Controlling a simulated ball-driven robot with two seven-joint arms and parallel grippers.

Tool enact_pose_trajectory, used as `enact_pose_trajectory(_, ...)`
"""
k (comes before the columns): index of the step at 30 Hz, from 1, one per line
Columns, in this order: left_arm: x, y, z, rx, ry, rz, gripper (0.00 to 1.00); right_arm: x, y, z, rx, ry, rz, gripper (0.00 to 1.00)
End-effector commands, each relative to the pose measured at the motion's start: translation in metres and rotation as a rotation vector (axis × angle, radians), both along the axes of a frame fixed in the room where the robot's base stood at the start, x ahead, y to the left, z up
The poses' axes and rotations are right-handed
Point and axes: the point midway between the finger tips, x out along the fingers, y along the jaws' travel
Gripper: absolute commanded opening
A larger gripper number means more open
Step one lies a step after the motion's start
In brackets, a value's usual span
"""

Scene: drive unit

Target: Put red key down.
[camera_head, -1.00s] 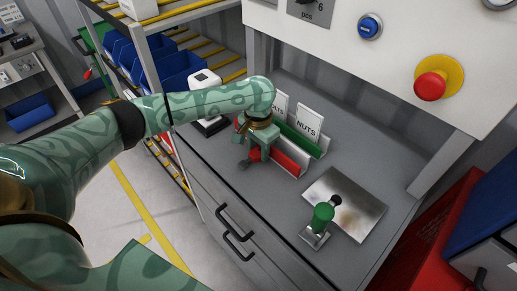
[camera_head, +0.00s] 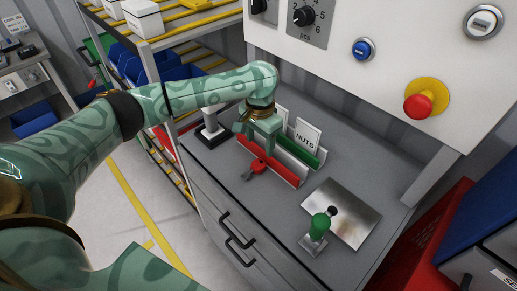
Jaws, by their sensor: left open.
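The red key (camera_head: 258,167), with a red head and a dark shaft, appears to lie on the grey counter (camera_head: 225,160) in front of the red holder strip (camera_head: 282,171). My left gripper (camera_head: 262,140) points down just above and behind the key. It is open, and the key shows apart from its fingers. The gripper partly hides the red strip and a white label card behind it. My right gripper is not in view.
A green strip (camera_head: 307,154) with a white NUTS card (camera_head: 306,134) stands behind the red one. A green-knobbed lever (camera_head: 319,225) and a metal plate (camera_head: 345,212) are to the right. A red stop button (camera_head: 418,105) is on the panel above.

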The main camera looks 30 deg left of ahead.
Motion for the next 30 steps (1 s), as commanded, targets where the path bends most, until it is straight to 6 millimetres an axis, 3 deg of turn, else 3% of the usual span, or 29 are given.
enact_pose_trajectory(1, 0.0, 0.0, 0.016, 0.0, -0.003, -0.001, 0.59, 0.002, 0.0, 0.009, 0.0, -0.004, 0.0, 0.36)
enact_pose_trajectory(6, 0.0, 0.0, 0.034, 0.001, 0.0, 0.001, 0.59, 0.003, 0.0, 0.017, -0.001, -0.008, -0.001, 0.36)
enact_pose_trajectory(22, 0.0, 0.0, 0.036, 0.001, 0.002, 0.001, 0.59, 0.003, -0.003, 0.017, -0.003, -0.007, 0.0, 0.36)
enact_pose_trajectory(26, -0.005, -0.009, 0.027, -0.006, -0.003, -0.036, 0.59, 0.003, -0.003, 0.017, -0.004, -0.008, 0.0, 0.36)
enact_pose_trajectory(30, -0.03, -0.052, -0.008, -0.043, -0.058, -0.2, 0.59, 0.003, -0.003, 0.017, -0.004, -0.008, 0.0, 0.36)
